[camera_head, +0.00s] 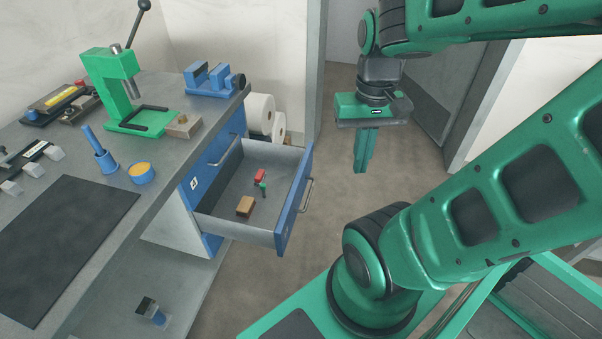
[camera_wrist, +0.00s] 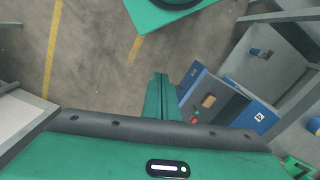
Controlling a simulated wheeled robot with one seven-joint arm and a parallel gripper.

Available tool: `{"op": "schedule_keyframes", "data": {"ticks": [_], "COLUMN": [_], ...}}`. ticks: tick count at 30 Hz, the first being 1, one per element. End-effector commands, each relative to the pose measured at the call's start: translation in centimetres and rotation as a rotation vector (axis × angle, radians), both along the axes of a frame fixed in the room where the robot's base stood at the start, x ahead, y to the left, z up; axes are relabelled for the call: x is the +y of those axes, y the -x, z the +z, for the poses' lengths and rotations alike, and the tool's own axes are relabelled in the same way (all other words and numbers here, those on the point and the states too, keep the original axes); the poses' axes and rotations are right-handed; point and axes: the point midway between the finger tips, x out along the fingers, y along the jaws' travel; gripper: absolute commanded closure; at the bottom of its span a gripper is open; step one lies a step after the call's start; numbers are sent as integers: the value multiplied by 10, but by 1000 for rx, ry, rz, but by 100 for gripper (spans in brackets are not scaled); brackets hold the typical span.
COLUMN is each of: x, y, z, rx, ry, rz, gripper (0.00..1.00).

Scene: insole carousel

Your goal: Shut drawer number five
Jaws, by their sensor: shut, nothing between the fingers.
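One drawer (camera_head: 293,205) is pulled out of the blue-fronted cabinet under the bench. Its blue front has a grey bar handle (camera_head: 307,195); I cannot read a number on that front. Inside lie a tan block (camera_head: 245,206), a red piece and a small green-and-dark piece. My gripper (camera_head: 362,168) is shut and empty, pointing down, to the right of the drawer front and apart from it. In the wrist view, my fingers (camera_wrist: 160,82) are together, with the open drawer (camera_wrist: 190,82) to their right.
The bench (camera_head: 165,205) holds a green press (camera_head: 115,90), a blue vise (camera_head: 213,80), a blue cup (camera_head: 141,173) and a dark mat (camera_head: 65,240). White rolls (camera_head: 261,113) stand behind the drawer. A wall edge (camera_head: 316,70) is behind. The floor right of the drawer is clear.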

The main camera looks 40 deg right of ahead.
Motion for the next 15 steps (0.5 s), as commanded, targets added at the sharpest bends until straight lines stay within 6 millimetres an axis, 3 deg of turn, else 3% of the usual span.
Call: {"op": "schedule_keyframes", "data": {"ticks": [8,15], "x": [-2,-21], "y": [8,-41], "z": [3,-20], "rx": [-14,-22], "ry": [0,-5], "rz": [-37,-378], "gripper": [100,100]}}
